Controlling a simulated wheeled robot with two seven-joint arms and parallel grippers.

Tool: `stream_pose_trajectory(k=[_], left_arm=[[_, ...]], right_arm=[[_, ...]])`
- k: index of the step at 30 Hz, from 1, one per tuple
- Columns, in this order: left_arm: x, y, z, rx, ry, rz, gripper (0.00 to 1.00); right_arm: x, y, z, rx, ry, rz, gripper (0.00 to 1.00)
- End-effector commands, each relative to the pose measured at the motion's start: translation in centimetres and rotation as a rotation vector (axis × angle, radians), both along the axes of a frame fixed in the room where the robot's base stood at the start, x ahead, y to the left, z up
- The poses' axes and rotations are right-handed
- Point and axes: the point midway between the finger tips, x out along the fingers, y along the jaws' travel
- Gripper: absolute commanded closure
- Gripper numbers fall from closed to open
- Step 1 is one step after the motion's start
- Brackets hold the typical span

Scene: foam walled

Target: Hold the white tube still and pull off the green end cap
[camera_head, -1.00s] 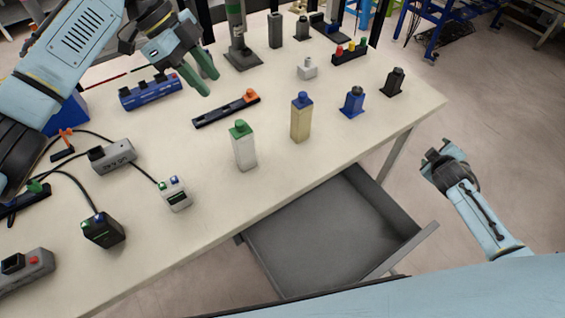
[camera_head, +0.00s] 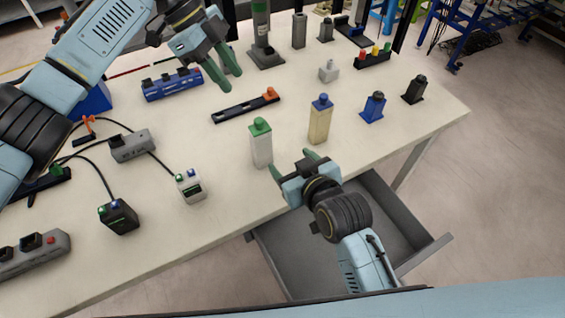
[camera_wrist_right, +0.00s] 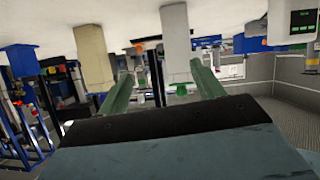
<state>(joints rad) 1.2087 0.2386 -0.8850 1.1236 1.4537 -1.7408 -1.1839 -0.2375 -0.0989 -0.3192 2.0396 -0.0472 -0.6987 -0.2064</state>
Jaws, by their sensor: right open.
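The white tube (camera_head: 261,152) stands upright on the table near its front edge, with the green end cap (camera_head: 260,126) on its top. In the right wrist view, which appears upside down, the tube (camera_wrist_right: 177,35) and its cap (camera_wrist_right: 181,89) show beyond and between the fingers, nearer the right one. My right gripper (camera_head: 292,164) is open and empty, in front and to the right of the tube, apart from it. My left gripper (camera_head: 231,82) is above the back of the table, behind the tube; its fingers look apart, with nothing between them.
A tan block with a blue top (camera_head: 320,122) stands close right of the tube. A black bar with an orange end (camera_head: 245,106) lies behind it. A grey box with buttons (camera_head: 190,186) is to the left. An open drawer (camera_head: 405,220) juts out below the table's front edge.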

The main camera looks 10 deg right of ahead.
Motion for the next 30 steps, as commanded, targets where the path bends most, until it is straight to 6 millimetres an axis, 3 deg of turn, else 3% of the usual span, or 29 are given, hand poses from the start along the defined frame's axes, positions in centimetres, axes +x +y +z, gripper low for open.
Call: stream_pose_trajectory(k=[3,8,24,30], left_arm=[[0.0,0.0,0.0,0.0,0.0,0.0,0.64],[0.0,0.0,0.0,0.0,0.0,0.0,0.64],[0.0,0.0,0.0,0.0,0.0,0.0,0.64],[0.0,0.0,0.0,0.0,0.0,0.0,0.64]], right_arm=[[-0.7,1.9,0.9,0.06,-0.004,0.023,0.33],[-0.2,2.8,1.0,0.079,-0.008,0.031,0.33],[7.5,5.9,-2.5,0.077,-0.007,0.03,0.33],[9.5,6.7,-3.5,0.077,-0.006,0.03,0.33]])
